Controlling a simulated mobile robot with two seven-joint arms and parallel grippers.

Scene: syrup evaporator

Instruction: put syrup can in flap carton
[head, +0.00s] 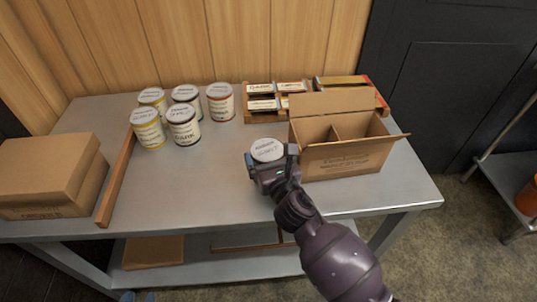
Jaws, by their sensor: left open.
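A syrup can with a pale lid (267,150) is at my right gripper (273,172), in front of the carton's left side. The gripper's fingers close around it and hide most of its body. It looks raised above the table, though the gap below is hidden. The open flap carton (345,160) stands just to the right, flaps spread, with a divider and empty-looking compartments.
Several labelled cans (183,128) stand at the back left of the metal table (215,190). A wooden rack (262,104) with small boxes is behind the carton. A wooden strip (117,180) and a closed box (50,175) lie left. The table's middle is clear.

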